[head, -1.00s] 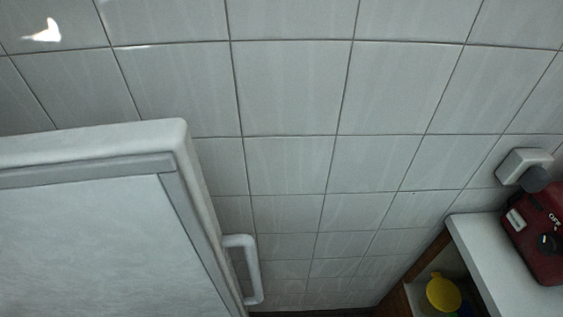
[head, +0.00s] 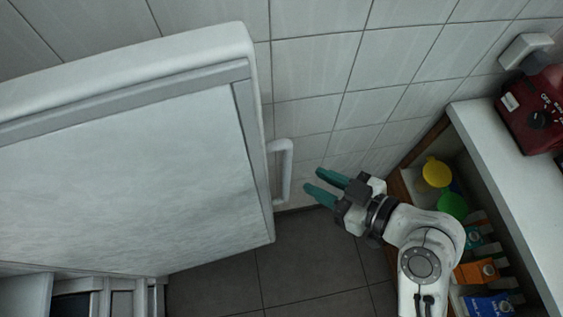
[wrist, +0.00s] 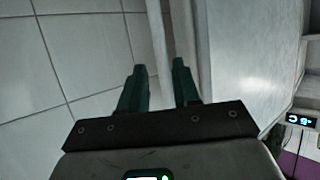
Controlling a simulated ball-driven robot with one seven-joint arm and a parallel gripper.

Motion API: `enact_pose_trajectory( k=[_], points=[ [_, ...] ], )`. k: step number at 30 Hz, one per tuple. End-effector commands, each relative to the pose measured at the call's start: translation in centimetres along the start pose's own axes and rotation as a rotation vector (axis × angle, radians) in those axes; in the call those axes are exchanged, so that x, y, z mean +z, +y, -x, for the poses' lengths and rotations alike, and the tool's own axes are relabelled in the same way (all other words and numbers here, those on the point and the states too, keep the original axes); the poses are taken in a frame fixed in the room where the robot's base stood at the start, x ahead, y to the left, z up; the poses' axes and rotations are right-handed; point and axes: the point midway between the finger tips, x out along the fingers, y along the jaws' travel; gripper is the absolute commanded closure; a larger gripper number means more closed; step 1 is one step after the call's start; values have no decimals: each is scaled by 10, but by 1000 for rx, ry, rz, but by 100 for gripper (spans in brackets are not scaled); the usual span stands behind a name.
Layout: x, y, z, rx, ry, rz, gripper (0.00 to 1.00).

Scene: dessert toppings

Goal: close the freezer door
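The freezer door (head: 130,165) stands open at the left in the head view, its pale inner panel and grey seal facing me. Its white handle (head: 283,172) sticks out from the door's right edge. My gripper (head: 314,180) is open and empty, to the right of the handle, with teal fingers pointing toward it. In the wrist view the fingers (wrist: 159,68) are apart. The handle bar (wrist: 157,32) shows in line with the gap between them, and the door (wrist: 250,55) fills the right side. I cannot tell whether the fingers touch the handle.
Part of the freezer body (head: 110,285) shows at the lower left. On the right, a white counter (head: 505,165) carries a red appliance (head: 540,110). Yellow and green items and several packets stand on the shelf below. Tiled wall (head: 330,65) lies behind; dark floor (head: 310,265) is clear.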

Motion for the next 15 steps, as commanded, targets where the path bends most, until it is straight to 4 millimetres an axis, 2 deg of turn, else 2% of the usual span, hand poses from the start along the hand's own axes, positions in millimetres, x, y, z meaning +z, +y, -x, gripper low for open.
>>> enact_pose_trajectory(
  k=[9,15],
  points=[
    [0,0,-57,-2,-3,-2,68],
    [0,0,-83,0,-3,-1,68]
  ],
)
